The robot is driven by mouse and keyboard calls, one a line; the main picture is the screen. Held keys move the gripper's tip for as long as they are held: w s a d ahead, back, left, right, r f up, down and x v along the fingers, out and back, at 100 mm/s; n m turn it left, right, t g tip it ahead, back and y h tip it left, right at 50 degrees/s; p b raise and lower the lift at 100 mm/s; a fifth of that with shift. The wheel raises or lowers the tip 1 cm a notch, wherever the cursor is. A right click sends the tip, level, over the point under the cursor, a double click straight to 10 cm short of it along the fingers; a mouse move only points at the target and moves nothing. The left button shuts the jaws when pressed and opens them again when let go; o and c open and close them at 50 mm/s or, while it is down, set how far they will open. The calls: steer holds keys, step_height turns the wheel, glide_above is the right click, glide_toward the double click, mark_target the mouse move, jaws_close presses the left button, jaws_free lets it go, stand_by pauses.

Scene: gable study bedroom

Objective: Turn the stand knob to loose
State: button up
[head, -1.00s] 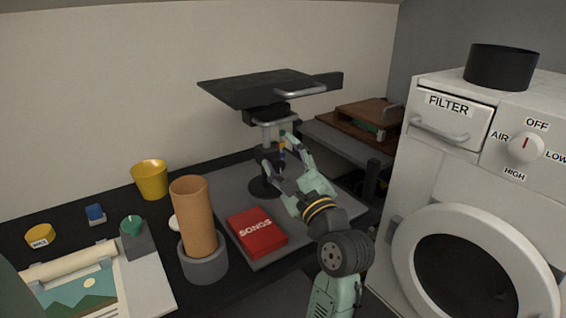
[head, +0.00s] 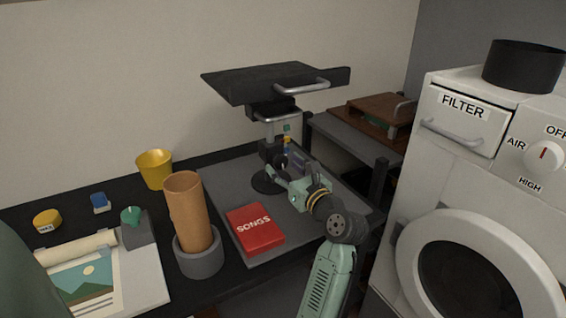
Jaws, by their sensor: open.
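The stand (head: 275,84) has a black tilted top with a grey handle on its front edge. Its post rises from a round black base (head: 268,183) on a grey mat. One finger lies low by the post and the other higher up. I cannot tell whether either touches the stand.
A red SONGS book (head: 254,228) lies on the mat in front of the stand. A brown cylinder (head: 188,212) in a grey holder and a yellow cup (head: 155,168) stand left. A white machine (head: 478,190) stands right, and a shelf (head: 350,132) lies behind my arm.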

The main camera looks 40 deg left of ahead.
steer(key=shift+x, duration=0.75)
steer(key=shift+c, duration=0.5)
steer(key=c, duration=1.1)
